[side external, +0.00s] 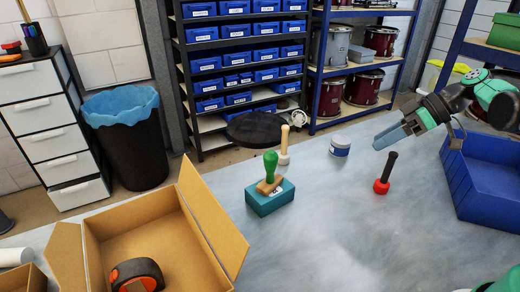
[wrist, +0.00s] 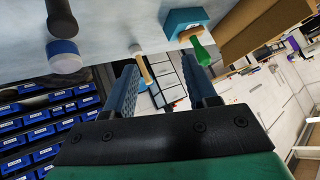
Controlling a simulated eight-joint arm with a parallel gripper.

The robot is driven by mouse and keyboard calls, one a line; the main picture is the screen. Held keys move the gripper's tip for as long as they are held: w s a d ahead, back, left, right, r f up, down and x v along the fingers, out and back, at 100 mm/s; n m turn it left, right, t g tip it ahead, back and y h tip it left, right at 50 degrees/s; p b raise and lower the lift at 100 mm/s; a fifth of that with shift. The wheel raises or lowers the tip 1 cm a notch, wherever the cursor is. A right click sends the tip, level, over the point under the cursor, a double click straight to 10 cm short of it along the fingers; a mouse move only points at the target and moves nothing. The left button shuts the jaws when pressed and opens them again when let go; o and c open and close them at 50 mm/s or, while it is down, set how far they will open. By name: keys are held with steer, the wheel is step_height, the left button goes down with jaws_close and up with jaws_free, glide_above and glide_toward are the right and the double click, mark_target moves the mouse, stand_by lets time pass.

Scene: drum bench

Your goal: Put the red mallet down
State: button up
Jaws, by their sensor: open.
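The red mallet (side external: 382,186) stands on its red head on the grey bench, black handle pointing up and leaning slightly. My gripper (side external: 378,140) is open, above the bench and up from the mallet in the side view, apart from it. In the wrist view my gripper (wrist: 158,72) has its two fingers spread with nothing held between them. A dark handle (wrist: 62,18) at the top left of the wrist view looks like the mallet's; its head is out of that frame.
A jar (side external: 340,146), a wooden-handled mallet (side external: 284,146) and a teal block (side external: 270,203) with a green-handled tool (side external: 270,165) stand left of the mallet. A blue bin (side external: 485,185) is at right, an open cardboard box (side external: 160,222) at front left. Bench below the mallet is clear.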

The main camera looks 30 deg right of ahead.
steer(key=s+a+m+t+h, duration=0.1)
steer(key=s+a+m+h, duration=0.2)
steer(key=a+m+h, duration=0.2)
steer(key=shift+s+a+h, duration=0.3)
steer(key=shift+a+h, duration=0.6)
steer(key=shift+a, duration=0.95)
